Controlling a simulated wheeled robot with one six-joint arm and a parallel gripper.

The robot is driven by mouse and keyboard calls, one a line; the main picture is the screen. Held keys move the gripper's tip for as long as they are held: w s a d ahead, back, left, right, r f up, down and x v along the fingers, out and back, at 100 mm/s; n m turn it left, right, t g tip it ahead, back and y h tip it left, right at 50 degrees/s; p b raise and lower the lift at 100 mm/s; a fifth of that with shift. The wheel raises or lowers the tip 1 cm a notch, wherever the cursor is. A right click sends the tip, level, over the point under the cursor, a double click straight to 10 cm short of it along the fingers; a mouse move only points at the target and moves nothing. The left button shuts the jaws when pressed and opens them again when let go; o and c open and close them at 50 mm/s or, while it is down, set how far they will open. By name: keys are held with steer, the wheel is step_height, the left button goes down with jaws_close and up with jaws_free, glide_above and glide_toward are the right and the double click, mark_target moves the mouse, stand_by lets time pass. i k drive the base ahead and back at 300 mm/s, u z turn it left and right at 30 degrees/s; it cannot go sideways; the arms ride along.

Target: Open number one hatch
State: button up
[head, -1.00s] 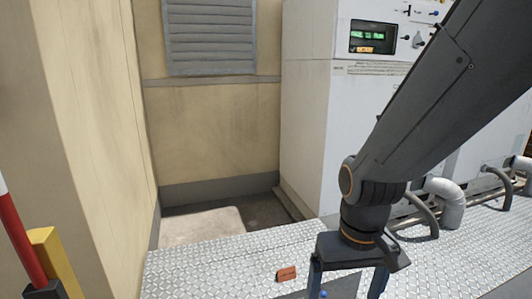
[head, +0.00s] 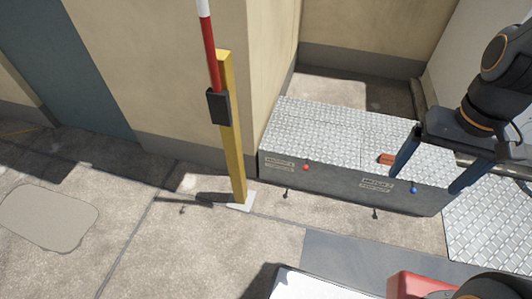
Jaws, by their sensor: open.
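A low platform of tread plate (head: 325,128) has a seam across its top, splitting it into two panels. Its dark front face carries two small labels. The left label (head: 280,163) is beside a red knob (head: 306,167); the right label (head: 377,184) is near a blue knob (head: 413,190). The label text is too small to read surely, so I cannot tell which hatch is number one. Both panels look shut. My gripper (head: 425,181) is open at the platform's right end, its two fingers either side of the blue knob in the picture. Contact cannot be told.
A small orange-brown block (head: 387,158) lies on the right panel. Short dark levers (head: 286,193) and (head: 375,213) stick out below the front face. A yellow post (head: 233,130) with a red-and-white pole (head: 211,60) stands left of the platform. Concrete floor (head: 180,235) is open in front.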

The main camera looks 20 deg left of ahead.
mark_target(334, 145)
steer(key=u, duration=1.9)
steer(key=k, duration=1.3)
steer(key=z, duration=1.6)
steer(key=i, duration=1)
